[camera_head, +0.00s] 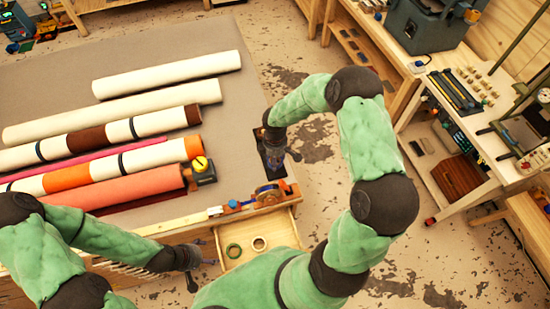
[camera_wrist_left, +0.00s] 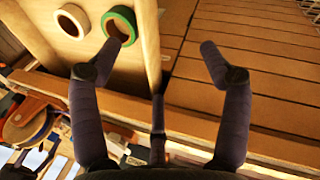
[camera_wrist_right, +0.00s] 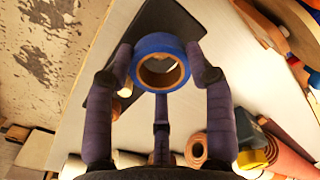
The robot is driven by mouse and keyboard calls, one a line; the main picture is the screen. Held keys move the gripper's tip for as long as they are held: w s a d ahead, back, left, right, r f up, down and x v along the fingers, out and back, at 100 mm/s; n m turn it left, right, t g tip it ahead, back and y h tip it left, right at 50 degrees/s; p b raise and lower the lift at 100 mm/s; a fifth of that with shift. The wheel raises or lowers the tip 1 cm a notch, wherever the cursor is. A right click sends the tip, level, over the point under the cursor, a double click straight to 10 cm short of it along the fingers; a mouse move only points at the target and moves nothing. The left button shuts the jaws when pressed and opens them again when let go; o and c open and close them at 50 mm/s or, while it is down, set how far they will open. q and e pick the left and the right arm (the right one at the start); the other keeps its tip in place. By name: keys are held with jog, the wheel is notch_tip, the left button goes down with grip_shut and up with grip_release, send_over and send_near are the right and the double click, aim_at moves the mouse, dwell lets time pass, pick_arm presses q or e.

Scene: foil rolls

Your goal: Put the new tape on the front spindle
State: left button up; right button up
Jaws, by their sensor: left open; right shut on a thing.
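A blue tape roll (camera_wrist_right: 160,44) is held between the fingers of my right gripper (camera_wrist_right: 160,58); its hole faces the right wrist camera. In the head view my right gripper (camera_head: 274,152) is over a dark plate at the table corner, and the roll is hard to make out there. A small wooden dispenser (camera_head: 266,196) with blue and orange parts sits at the table's front edge, nearer than that gripper; its front spindle cannot be told apart. My left gripper (camera_head: 192,268) is open and empty beside the drawer. It also shows in the left wrist view (camera_wrist_left: 165,55).
An open wooden drawer (camera_head: 286,226) holds a green-rimmed roll (camera_head: 233,251) and a pale roll (camera_head: 259,243). Several long fabric rolls (camera_head: 168,75) lie across the table's left. A yellow-black tool (camera_head: 203,171) stands near their ends. The table's back right is bare.

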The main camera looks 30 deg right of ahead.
jog(key=shift+f+b, duration=0.7)
jog(key=shift+f, duration=0.2)
jog(key=shift+f, duration=0.2)
jog(key=shift+f+b, duration=0.5)
jog(key=shift+b, duration=0.1)
jog(key=shift+f+b, duration=0.4)
dwell(0.6)
jog(key=o, duration=1.2)
jog(key=shift+r, duration=0.1)
notch_tip(320, 180, up, 10)
jog(key=p, duration=0.7)
dwell(0.4)
